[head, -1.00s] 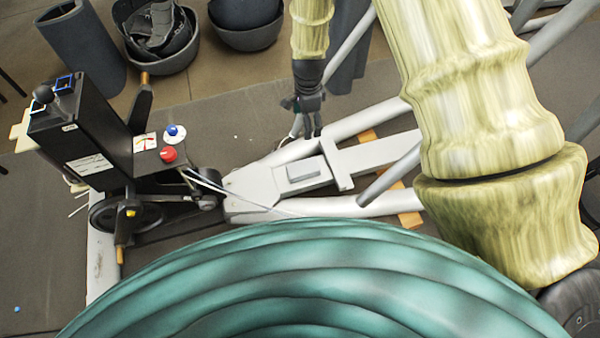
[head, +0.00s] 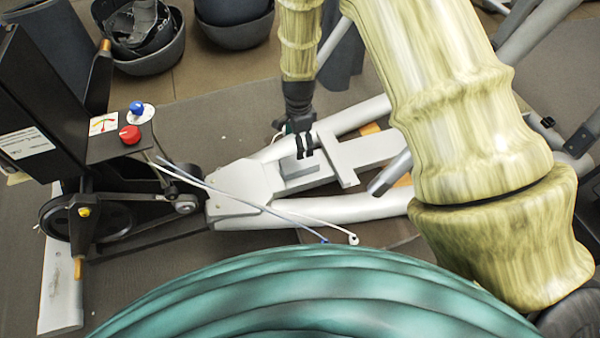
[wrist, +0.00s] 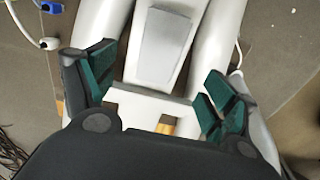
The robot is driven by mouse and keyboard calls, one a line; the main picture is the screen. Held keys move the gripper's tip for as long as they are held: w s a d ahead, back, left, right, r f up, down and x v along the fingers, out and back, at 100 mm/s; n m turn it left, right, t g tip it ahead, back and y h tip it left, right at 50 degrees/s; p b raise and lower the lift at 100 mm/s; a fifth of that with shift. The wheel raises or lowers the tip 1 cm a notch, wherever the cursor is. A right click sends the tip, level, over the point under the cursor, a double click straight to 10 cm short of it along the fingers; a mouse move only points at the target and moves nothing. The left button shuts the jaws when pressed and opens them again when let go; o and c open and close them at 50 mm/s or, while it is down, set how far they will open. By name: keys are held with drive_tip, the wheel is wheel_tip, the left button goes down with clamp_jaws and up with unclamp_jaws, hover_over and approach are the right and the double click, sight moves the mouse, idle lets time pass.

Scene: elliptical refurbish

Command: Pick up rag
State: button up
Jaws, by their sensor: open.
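My gripper (head: 303,146) hangs over the frame of the elliptical machine (head: 240,195) with its fingers pointing down. In the wrist view its two green-padded fingers (wrist: 162,82) are spread apart with nothing between them. A flat grey rectangular piece (head: 299,168) lies on the machine's pale centre section. It also shows in the wrist view (wrist: 166,46), just ahead of the fingers and apart from them. It may be the rag, but I cannot tell for sure. No other cloth is clearly seen.
A black console with a red knob (head: 129,134) and a blue knob (head: 137,108) stands at left. White cables (head: 270,211) cross the frame; their ends show in the wrist view (wrist: 49,43). Dark bins (head: 140,50) stand at the back. Pale tubes flank the grey piece.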

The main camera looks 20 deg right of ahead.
sight(299, 161)
drive_tip(key=shift+f+b, duration=2.1)
drive_tip(key=shift+f, duration=3.75)
drive_tip(key=shift+d, duration=0.1)
drive_tip(key=c, duration=1.2)
drive_tip(key=shift+r, duration=0.15)
drive_tip(key=shift+r, duration=0.3)
drive_tip(key=r+p, duration=0.2)
drive_tip(key=r, duration=0.1)
drive_tip(key=shift+s, duration=0.3)
drive_tip(key=s+a+p, duration=0.1)
drive_tip(key=s, duration=0.4)
drive_tip(key=s+a+p, duration=0.1)
drive_tip(key=s, duration=0.4)
drive_tip(key=s+a+r+p, duration=0.1)
drive_tip(key=s, duration=0.4)
drive_tip(key=shift+a+r, duration=0.1)
